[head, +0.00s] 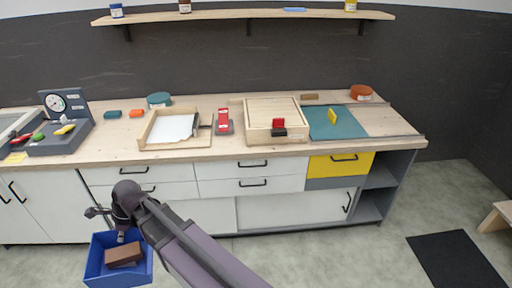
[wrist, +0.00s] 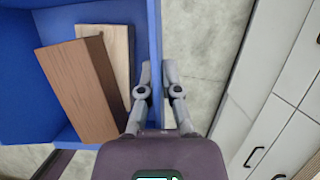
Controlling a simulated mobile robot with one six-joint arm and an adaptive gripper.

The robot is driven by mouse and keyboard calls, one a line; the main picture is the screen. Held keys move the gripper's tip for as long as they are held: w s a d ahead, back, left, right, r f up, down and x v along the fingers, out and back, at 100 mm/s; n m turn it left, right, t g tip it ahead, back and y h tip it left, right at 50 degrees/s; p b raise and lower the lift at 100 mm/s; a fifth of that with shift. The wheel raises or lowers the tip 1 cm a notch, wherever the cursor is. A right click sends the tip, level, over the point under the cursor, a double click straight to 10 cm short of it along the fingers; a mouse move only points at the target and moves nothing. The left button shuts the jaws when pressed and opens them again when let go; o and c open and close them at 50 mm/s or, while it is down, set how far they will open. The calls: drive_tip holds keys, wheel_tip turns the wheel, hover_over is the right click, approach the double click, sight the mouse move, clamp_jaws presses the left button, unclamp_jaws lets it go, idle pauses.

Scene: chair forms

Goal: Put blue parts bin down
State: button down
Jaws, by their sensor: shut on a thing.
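The blue parts bin (head: 92,268) is at the lower left of the head view, in front of the white cabinets. It holds a brown block (head: 124,254). In the wrist view the bin (wrist: 154,30) fills the upper left, with the brown block (wrist: 75,90) and a paler wooden block (wrist: 118,55) inside. My gripper (wrist: 157,72) is shut on the bin's side wall, one finger on each side. In the head view my gripper (head: 121,236) is at the bin's rear rim. Whether the bin's underside touches the floor cannot be told.
The wooden worktop (head: 225,148) holds a paper tray (head: 172,128), a wooden box (head: 272,112) and a teal mat (head: 345,125). White drawers (head: 140,172) and a yellow drawer (head: 342,164) are below. Grey floor (head: 340,255) is clear right of my arm, up to a black mat (head: 455,260).

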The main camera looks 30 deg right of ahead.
drive_tip(key=shift+s, duration=0.3)
drive_tip(key=shift+w+d, duration=0.15)
drive_tip(key=shift+d, duration=0.2)
